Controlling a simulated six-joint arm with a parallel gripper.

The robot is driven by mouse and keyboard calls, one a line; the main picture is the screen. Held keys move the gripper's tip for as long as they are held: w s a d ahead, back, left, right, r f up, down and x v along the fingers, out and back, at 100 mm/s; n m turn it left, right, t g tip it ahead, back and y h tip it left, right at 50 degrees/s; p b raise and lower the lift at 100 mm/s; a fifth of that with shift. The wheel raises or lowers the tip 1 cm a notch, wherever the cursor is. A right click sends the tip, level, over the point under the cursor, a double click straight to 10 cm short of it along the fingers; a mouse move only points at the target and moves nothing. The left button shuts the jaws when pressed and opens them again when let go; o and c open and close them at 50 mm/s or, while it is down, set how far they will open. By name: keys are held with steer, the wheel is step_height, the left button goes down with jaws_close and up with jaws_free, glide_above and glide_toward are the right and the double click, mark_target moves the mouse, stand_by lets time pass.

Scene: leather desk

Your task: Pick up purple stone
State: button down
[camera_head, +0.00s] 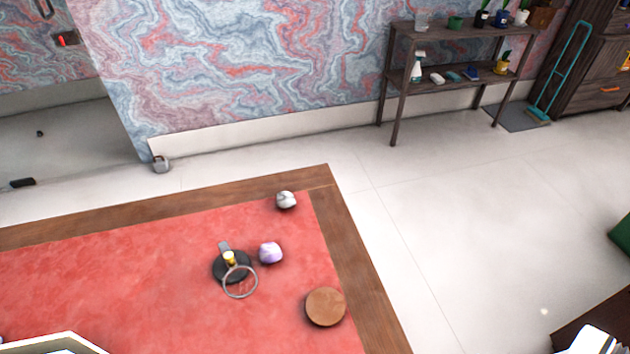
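The purple stone (270,252) is a small, rounded, pale purple and white lump. It lies on the red leather top of the desk (150,285), just right of a round black object. It is in plain view with nothing on top of it. My gripper cannot be made out in this view.
Left of the stone are the black object (219,268) with a small yellow and white piece and a thin metal ring (240,296). A grey-white stone (286,200) lies behind, near the desk's corner. A round brown wooden disc (325,307) lies in front right. The desk's left is mostly clear.

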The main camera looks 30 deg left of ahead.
steer(key=c, duration=1.5)
jaws_free()
steer(key=shift+c, duration=0.2)
steer(key=o, duration=1.5)
steer(key=shift+o, duration=0.2)
steer(key=w+a+m+g+y, duration=0.2)
steer(key=w+a+g+y, duration=0.15)
steer(key=w+a, duration=0.45)
steer(key=m+y, duration=0.8)
glide_toward(279, 254)
steer(key=shift+t, duration=0.35)
steer(key=x, duration=1)
steer(key=shift+s+a, duration=0.25)
steer(key=shift+s, duration=0.05)
